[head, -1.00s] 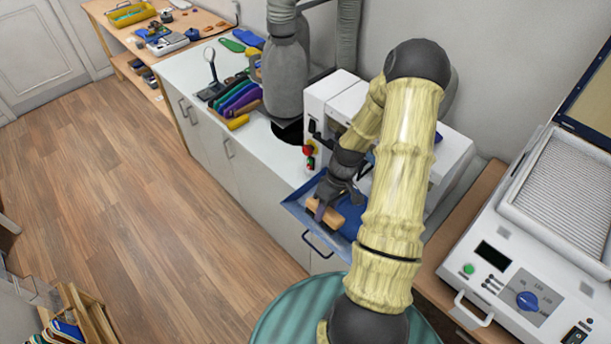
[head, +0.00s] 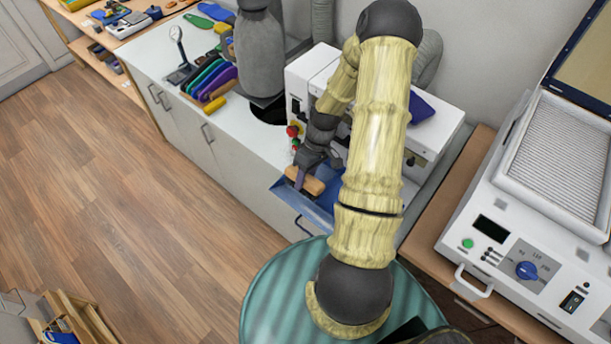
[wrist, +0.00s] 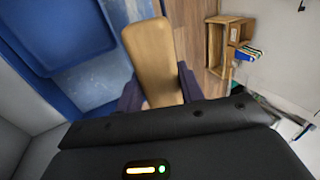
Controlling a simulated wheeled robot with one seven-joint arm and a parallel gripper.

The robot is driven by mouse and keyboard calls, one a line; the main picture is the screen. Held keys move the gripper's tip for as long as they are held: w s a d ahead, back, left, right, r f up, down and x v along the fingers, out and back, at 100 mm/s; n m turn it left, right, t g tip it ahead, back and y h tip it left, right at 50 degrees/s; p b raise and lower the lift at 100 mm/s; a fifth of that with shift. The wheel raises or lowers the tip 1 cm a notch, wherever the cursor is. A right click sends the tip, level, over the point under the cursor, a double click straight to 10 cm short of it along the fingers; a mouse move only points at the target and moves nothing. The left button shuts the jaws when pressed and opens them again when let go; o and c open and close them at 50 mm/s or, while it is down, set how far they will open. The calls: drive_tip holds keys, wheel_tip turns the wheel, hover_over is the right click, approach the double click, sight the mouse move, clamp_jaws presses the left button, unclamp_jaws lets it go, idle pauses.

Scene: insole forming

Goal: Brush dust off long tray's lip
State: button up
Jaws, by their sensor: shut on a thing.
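My gripper (head: 303,178) is shut on a brush (head: 313,186) with a pale wooden body. In the wrist view the wooden body of the brush (wrist: 150,50) stands out between the two dark fingers (wrist: 160,95); its bristles are not clear. The long blue tray (head: 281,188) sticks out from the front of a white machine, below the brush. The tray also shows in the wrist view (wrist: 50,35), with a pale, dusty-looking blue surface (wrist: 95,82) beside the brush. I cannot tell if the brush touches the lip. My arm hides the tray's right part.
The white machine (head: 302,75) stands close behind my gripper, with red and green buttons. A grey duct (head: 262,55) and coloured insoles (head: 212,80) are on the counter to the left. A press with a dial (head: 525,270) stands right. Open floor (head: 130,190) lies left.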

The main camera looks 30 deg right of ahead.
wheel_tip(320, 180, down, 3)
drive_tip(key=shift+a+r+b, duration=0.15)
drive_tip(key=shift+b, duration=0.75)
drive_tip(key=f+b, duration=0.2)
drive_tip(key=f, duration=0.1)
drive_tip(key=shift+s+d, duration=0.15)
drive_tip(key=shift+d, duration=0.05)
drive_tip(key=shift+f+b, duration=0.75)
drive_tip(key=shift+f, duration=0.2)
drive_tip(key=shift+f+b, duration=0.55)
drive_tip(key=shift+f, duration=0.25)
drive_tip(key=shift+s+r, duration=0.1)
drive_tip(key=shift+s+d+r+p, duration=0.15)
drive_tip(key=shift+s+d, duration=0.1)
drive_tip(key=shift+s, duration=0.35)
drive_tip(key=shift+s+d+f+p, duration=0.1)
drive_tip(key=shift+s+d+p, duration=0.1)
drive_tip(key=shift+s, duration=0.5)
drive_tip(key=shift+s, duration=0.1)
drive_tip(key=shift+s+d, duration=0.3)
drive_tip(key=shift+s, duration=0.35)
drive_tip(key=shift+s+d, duration=0.25)
drive_tip(key=shift+s, duration=0.4)
